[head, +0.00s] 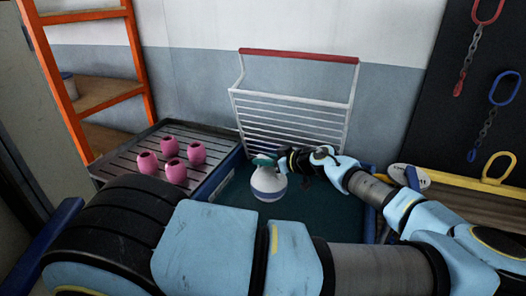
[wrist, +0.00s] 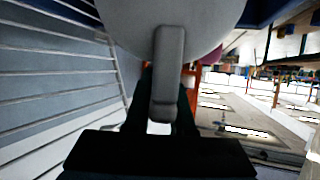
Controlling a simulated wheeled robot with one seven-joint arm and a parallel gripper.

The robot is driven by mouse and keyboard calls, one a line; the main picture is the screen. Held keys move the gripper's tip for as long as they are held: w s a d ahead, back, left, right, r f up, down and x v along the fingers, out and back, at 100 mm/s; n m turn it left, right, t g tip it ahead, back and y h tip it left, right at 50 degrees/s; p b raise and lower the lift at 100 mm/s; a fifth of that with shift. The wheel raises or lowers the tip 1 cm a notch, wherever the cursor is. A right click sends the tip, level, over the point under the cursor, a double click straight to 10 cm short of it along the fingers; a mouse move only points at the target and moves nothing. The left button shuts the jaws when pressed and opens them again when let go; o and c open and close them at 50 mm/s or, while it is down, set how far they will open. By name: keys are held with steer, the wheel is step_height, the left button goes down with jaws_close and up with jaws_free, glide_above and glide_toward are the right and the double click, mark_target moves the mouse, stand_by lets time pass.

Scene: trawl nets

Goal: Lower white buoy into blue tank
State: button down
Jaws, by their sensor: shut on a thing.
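My gripper (head: 284,163) comes in from the right and is shut on the buoy's top part. My arm hides the tank's near side.
A white wire rack (head: 290,120) with a red top bar stands at the tank's back. A slatted tray (head: 118,162) with several pink floats (head: 172,173) is at the left, by an orange shelf (head: 68,105). Chains hang on a dark board (head: 440,80) at right.

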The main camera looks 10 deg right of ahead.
step_height(320, 180, down, 6)
steer(key=b, duration=0.5)
steer(key=shift+f, duration=0.1)
step_height(320, 180, down, 6)
steer(key=b, duration=0.7)
steer(key=shift+r, duration=0.2)
jaws_free()
